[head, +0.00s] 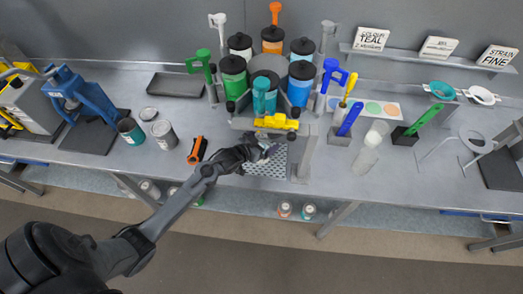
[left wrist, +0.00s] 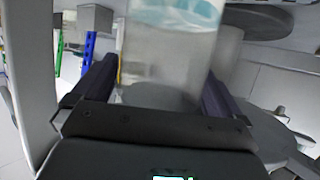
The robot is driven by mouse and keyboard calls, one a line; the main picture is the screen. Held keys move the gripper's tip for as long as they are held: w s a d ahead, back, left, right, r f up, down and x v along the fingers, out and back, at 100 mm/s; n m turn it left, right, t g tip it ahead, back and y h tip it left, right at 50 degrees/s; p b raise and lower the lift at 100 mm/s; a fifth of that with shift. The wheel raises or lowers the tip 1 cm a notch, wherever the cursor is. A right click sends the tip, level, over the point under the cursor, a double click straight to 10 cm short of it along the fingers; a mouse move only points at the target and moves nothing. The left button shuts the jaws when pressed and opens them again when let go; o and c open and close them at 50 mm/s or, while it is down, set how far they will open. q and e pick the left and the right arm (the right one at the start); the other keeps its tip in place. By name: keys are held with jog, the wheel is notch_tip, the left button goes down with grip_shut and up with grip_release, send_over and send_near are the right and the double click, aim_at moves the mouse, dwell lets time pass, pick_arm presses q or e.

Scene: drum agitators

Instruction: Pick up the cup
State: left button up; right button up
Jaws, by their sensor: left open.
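A clear, pale cup (left wrist: 170,55) stands upright in the left wrist view, with teal showing near its top; the frame cuts off its upper end. My left gripper (left wrist: 160,90) is open, with one dark finger on each side of the cup's lower part. I cannot tell whether either finger touches it. In the head view my left gripper (head: 266,151) reaches in under the dispenser, above the perforated grate (head: 266,168). The cup is mostly hidden there by the gripper and the dispenser. My right gripper is not in view.
The dispenser carousel holds several coloured canisters, including a green one (head: 233,77), with a yellow part (head: 276,123) above my gripper. Its grey post (head: 304,153) stands close on the right. A clear bottle (head: 367,153) stands right.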

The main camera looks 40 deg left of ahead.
pick_arm(q)
jog(key=shift+w+f, duration=0.15)
jog(key=shift+w, duration=0.15)
jog(key=c, duration=1.6)
jog(key=shift+r, duration=0.3)
jog(key=s+d+f+b+v, duration=0.1)
jog(key=f+v, duration=0.2)
jog(key=v, duration=1.4)
jog(key=shift+s+a+b, duration=0.3)
